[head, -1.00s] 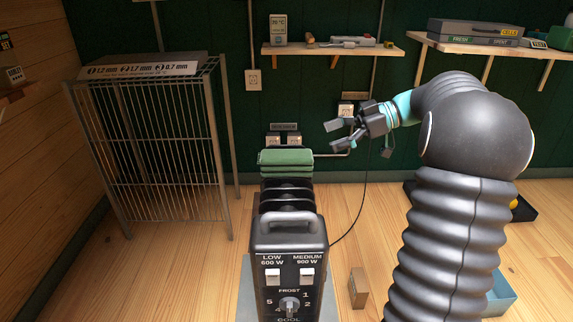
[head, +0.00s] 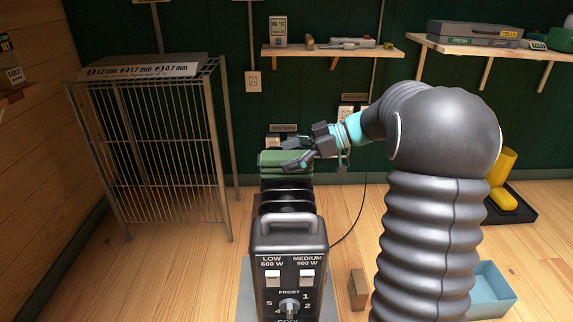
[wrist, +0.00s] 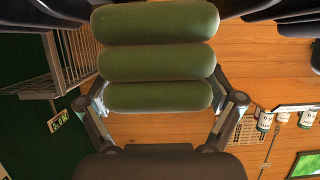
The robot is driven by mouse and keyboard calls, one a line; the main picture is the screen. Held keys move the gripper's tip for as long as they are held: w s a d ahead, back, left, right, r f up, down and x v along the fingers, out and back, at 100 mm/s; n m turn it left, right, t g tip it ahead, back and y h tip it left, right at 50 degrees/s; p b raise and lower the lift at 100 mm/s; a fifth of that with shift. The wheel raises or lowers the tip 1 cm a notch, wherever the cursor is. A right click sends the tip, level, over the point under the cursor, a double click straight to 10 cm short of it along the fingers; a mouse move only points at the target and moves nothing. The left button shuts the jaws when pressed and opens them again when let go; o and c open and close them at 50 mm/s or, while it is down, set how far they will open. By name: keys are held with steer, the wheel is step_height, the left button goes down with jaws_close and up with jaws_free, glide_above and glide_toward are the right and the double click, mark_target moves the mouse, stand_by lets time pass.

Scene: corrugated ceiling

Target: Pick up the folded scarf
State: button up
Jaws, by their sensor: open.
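The folded scarf (head: 274,158) is a green, layered roll lying on the far end of the dark finned heater (head: 290,225). In the wrist view the scarf (wrist: 155,62) shows as several stacked green rolls between my two fingers. My gripper (head: 290,155) is open at the scarf, coming in from the right in the head view. It covers part of the scarf's right side there. The fingers stand on either side of the scarf in the wrist view (wrist: 158,92); I cannot tell whether they touch it.
A wire cage (head: 150,150) stands to the left. Wall shelves (head: 335,51) hang behind with small devices on them. A blue bin (head: 490,290), a black tray with yellow items (head: 505,195) and a small brown block (head: 357,290) are on the floor at right. A cord trails beside the heater.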

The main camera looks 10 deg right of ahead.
steer(key=shift+a, duration=0.1)
steer(key=c, duration=1.3)
